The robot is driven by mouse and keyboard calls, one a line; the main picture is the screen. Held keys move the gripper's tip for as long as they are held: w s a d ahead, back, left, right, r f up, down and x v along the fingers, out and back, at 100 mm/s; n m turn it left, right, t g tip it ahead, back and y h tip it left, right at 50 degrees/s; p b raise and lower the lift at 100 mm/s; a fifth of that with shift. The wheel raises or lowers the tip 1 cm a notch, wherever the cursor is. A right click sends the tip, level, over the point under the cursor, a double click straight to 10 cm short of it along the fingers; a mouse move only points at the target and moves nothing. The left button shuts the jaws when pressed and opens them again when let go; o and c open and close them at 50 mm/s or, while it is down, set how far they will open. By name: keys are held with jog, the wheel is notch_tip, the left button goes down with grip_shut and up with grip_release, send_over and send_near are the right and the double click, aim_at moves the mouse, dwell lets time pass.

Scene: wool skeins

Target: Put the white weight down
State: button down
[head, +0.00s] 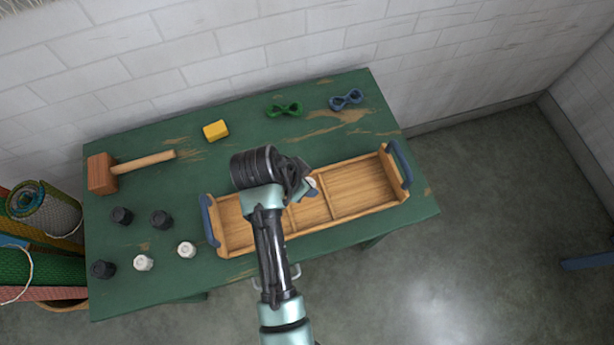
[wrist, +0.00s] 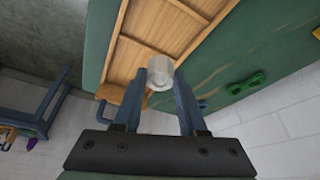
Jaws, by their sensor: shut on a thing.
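My gripper (head: 306,188) is shut on a white weight (wrist: 160,72), which shows between the fingertips in the wrist view. In the head view only a small pale part of the weight (head: 312,183) shows beside the fingers. Gripper and weight are over the wooden tray (head: 340,220), near its middle. My arm hides part of the tray's left half. Two other white weights (head: 144,262) (head: 187,249) stand on the table, left of the tray.
Several black weights (head: 122,215) stand at the left of the green table (head: 215,280). The tray has dividers and raised blue handles (head: 399,163).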

notch_tip(320, 180, down, 5)
jog(key=shift+s+d+f, duration=0.1)
jog(key=shift+f, duration=0.1)
jog(key=shift+f+b, duration=0.4)
jog(key=shift+f, duration=1.6)
jog(key=shift+f, duration=0.15)
jog(key=shift+c, duration=2.3)
grip_release()
